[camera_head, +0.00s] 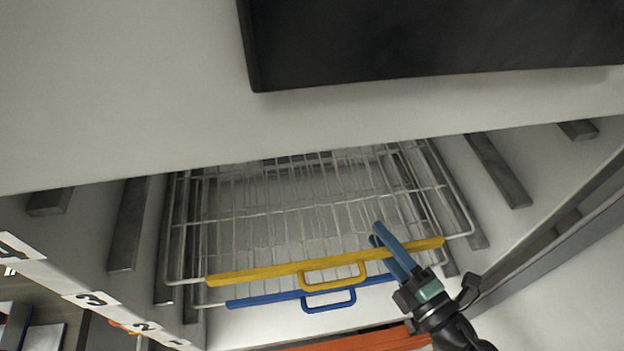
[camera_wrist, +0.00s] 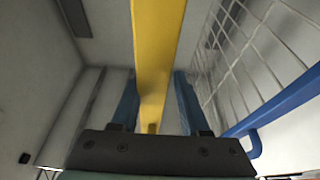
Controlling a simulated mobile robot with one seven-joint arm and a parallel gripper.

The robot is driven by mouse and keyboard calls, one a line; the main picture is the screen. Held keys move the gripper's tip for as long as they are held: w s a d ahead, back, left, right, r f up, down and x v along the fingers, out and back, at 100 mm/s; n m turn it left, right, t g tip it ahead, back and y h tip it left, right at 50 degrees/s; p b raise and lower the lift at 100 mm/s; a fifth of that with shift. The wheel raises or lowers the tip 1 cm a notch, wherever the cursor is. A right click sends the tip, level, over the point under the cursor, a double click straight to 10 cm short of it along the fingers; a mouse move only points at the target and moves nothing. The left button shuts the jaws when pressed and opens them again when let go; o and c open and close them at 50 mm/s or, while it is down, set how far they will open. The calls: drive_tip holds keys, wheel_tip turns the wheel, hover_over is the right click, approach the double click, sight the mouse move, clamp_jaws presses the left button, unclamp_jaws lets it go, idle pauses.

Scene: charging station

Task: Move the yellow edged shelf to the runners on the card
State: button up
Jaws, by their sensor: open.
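The yellow edged shelf is a wire rack with a yellow front bar (camera_head: 275,277) and yellow handle (camera_head: 335,284), inside a white cabinet, just above a blue edged shelf (camera_head: 265,300). My gripper (camera_head: 376,234) is at the right part of the yellow bar, right of the handle. In the wrist view the yellow bar (camera_wrist: 155,45) runs between my two blue fingers, which are apart and not closed on it. The blue bar (camera_wrist: 290,103) is off to the right there. I cannot make out a card naming a level.
Grey runners line the left wall (camera_head: 128,225) and right wall (camera_head: 498,170). Labels 4 (camera_head: 17,246), 3 (camera_head: 92,299), 2 and 1 stand on the left edge. A black panel (camera_head: 430,40) is above; an orange bar (camera_head: 360,341) is below.

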drive_tip(key=x, duration=0.3)
drive_tip(key=shift+w+a+r, duration=0.1)
drive_tip(key=shift+w, duration=0.25)
clamp_jaws()
idle(1.0)
drive_tip(key=shift+r, duration=0.15)
